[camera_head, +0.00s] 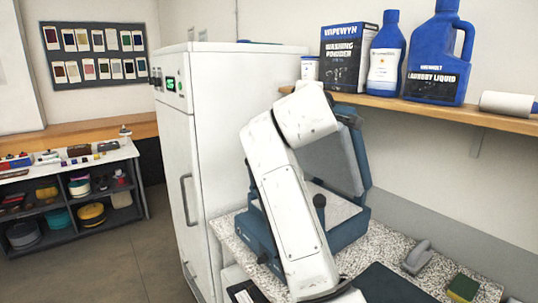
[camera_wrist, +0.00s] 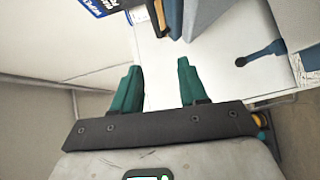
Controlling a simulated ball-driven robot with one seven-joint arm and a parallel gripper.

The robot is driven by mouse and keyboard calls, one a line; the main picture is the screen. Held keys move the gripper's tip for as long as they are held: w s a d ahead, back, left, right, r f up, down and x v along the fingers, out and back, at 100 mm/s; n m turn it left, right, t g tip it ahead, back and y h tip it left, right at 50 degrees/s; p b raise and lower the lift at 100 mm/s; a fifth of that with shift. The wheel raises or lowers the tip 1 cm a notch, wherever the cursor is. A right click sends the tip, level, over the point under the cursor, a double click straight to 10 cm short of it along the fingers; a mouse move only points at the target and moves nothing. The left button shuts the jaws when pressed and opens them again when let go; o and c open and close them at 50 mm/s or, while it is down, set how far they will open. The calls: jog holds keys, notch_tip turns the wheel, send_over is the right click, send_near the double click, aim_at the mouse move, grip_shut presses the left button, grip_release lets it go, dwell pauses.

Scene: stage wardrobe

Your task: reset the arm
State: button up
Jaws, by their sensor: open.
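My gripper (camera_wrist: 160,78) shows in the wrist view with its two teal fingers spread apart and nothing between them. A pale surface lies beyond the fingertips. My white arm (camera_head: 290,200) rises through the middle of the head view and bends near its top. My gripper cannot be made out in the head view.
A blue machine with a raised lid (camera_head: 352,160) stands behind my arm on a speckled counter (camera_head: 395,243). A tall white cabinet (camera_head: 222,110) is left of it. A shelf (camera_head: 425,104) at right holds a washing powder box (camera_head: 343,55) and blue bottles. Floor (camera_head: 120,255) is clear.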

jog(key=s+d+f+m+g, duration=0.25)
jog(key=s+d+f, duration=0.2)
jog(key=f, duration=0.75)
jog(key=s+d+f+m+g+y, duration=0.1)
jog(key=s+d+f+m+g, duration=0.3)
jog(key=f, duration=0.7)
jog(key=s+d+f+m, duration=0.1)
jog(key=s+d+f, duration=0.35)
jog(key=f, duration=0.75)
jog(key=s+d+f+m+g, duration=0.1)
jog(key=s+f, duration=0.3)
jog(key=s, duration=0.1)
jog(key=s+d+f+m+g, duration=0.1)
jog(key=s+f+m, duration=0.1)
jog(key=s, duration=0.4)
jog(key=s+d+f+m+g, duration=0.1)
jog(key=s+f, duration=0.4)
jog(key=shift+s+f+m+y, duration=0.3)
jog(key=shift+s+m+y, duration=0.05)
jog(key=shift+y, duration=0.05)
jog(key=s+d+f+m+g, duration=0.1)
jog(key=s+f, duration=0.4)
jog(key=s, duration=0.7)
jog(key=s+d+f+m+g, duration=0.2)
jog(key=s+f+g, duration=0.3)
jog(key=s, duration=0.8)
jog(key=shift+f+m+g+y, duration=0.15)
jog(key=shift+m+g+y, duration=0.25)
jog(key=shift+m, duration=0.1)
